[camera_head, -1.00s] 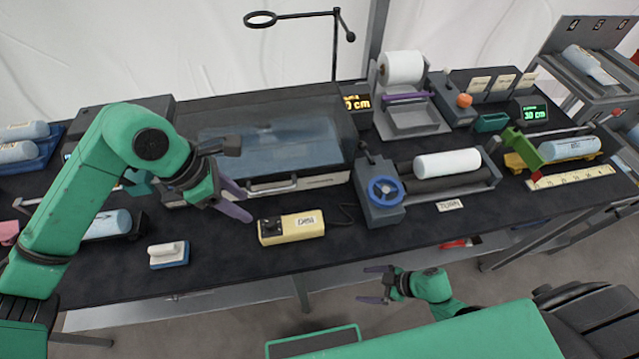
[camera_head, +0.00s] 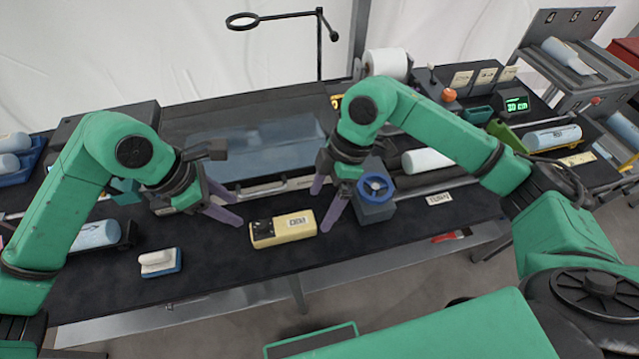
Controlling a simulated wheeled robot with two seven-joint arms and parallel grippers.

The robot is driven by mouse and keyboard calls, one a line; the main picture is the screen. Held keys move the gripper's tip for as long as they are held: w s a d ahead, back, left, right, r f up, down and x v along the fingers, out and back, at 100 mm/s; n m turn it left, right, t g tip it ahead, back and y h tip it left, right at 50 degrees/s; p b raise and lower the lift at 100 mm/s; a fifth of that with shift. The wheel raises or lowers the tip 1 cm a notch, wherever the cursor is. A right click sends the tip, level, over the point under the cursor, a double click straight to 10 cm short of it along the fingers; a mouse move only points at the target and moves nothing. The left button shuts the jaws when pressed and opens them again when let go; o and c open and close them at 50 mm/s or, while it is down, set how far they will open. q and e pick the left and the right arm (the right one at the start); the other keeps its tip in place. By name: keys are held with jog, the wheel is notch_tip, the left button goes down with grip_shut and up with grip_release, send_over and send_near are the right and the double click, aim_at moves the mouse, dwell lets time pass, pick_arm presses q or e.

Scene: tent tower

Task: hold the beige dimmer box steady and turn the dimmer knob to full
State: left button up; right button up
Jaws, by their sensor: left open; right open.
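The beige dimmer box (camera_head: 283,229) lies on the dark table top, with a white label on its right part. The dark dimmer knob (camera_head: 263,228) is on the box's left end; its setting is too small to read. My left gripper (camera_head: 238,210) is open and empty, its purple fingers just left of and above the box's left end. My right gripper (camera_head: 322,212) is open and empty, its fingers pointing down by the box's right end. I cannot tell whether either gripper touches the box.
A grey machine with a blue handwheel (camera_head: 376,186) stands just right of my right gripper. A clear-covered case (camera_head: 255,150) with a front handle is behind the box. A white-handled blue block (camera_head: 160,262) lies at the left front. The table in front of the box is clear.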

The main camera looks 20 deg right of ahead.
jog(key=shift+t, duration=0.7)
jog(key=a+f, duration=0.2)
jog(key=f, duration=0.2)
jog(key=w+a+f, duration=0.1)
jog(key=a+f, duration=0.2)
jog(key=w+a+f, duration=0.1)
jog(key=a+f, duration=0.1)
jog(key=f, duration=0.2)
jog(key=shift+w+a+f, duration=0.15)
jog(key=shift+w+f, duration=0.1)
jog(key=shift+f, duration=0.1)
jog(key=c, duration=1.4)
pick_arm(q)
jog(key=shift+o, duration=1.1)
jog(key=shift+d, duration=0.1)
pick_arm(e)
jog(key=shift+c, duration=0.8)
jog(key=shift+y, duration=0.3)
pick_arm(q)
notch_tip(320, 180, up, 2)
jog(key=n+y, duration=0.4)
jog(key=n, duration=0.5)
send_over(261, 224)
jog(key=shift+g, duration=0.3)
notch_tip(261, 224, down, 11)
jog(key=shift+f, duration=0.1)
grip_shut()
